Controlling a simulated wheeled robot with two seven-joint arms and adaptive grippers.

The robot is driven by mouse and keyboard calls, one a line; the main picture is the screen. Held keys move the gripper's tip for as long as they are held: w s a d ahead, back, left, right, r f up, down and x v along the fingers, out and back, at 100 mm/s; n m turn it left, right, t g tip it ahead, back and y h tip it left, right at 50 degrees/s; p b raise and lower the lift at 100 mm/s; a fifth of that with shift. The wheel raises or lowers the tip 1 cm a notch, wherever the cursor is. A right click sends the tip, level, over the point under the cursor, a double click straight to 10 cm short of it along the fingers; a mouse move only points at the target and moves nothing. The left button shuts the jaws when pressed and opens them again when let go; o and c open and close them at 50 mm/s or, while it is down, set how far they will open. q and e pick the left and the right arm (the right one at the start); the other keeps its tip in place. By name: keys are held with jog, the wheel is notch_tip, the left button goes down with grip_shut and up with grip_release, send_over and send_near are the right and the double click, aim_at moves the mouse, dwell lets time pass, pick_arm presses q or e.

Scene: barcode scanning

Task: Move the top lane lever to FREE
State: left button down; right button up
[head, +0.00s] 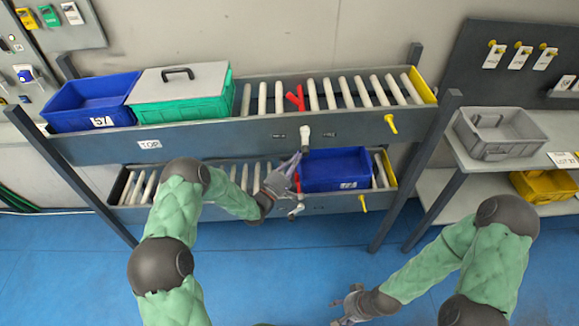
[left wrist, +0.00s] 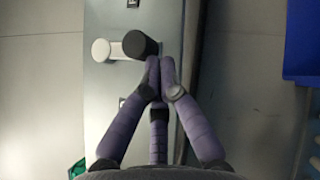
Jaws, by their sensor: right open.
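The top lane lever (head: 304,137) is on the front rail (head: 230,137) of the upper rack lane, marked TOP, and hangs down in the head view. In the left wrist view it is a pale arm with a dark round knob (left wrist: 140,43). My left gripper (head: 296,160) is just below the lever. Its fingertips (left wrist: 160,62) are together right beside the knob; I cannot tell whether they touch it. The labels beside the lever are too small to read. My right gripper (head: 346,303) is open and empty, low over the blue floor, away from the rack.
A blue crate (head: 95,100) and a lidded green crate (head: 182,115) stand on the upper lane, left of a red stop (head: 296,98). A blue crate (head: 335,169) is on the lower lane, near the lower lever (head: 297,210). A shelf (head: 484,160) stands right.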

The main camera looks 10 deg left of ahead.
pick_arm(q)
jog(key=shift+n+t, duration=0.3)
jog(key=shift+t, duration=0.1)
jog(key=shift+w+d+b, duration=0.25)
jog(key=shift+d+b, duration=0.25)
jog(key=shift+d, duration=0.3)
jog(key=shift+w+d+b, duration=0.25)
jog(key=shift+d+b, duration=0.2)
jog(key=shift+d, duration=0.4)
jog(key=shift+w+d+b, duration=0.25)
jog(key=shift+d+b, duration=0.25)
jog(key=shift+d, duration=0.3)
pick_arm(e)
jog(key=shift+f, duration=1.85)
pick_arm(q)
jog(key=shift+f, duration=0.1)
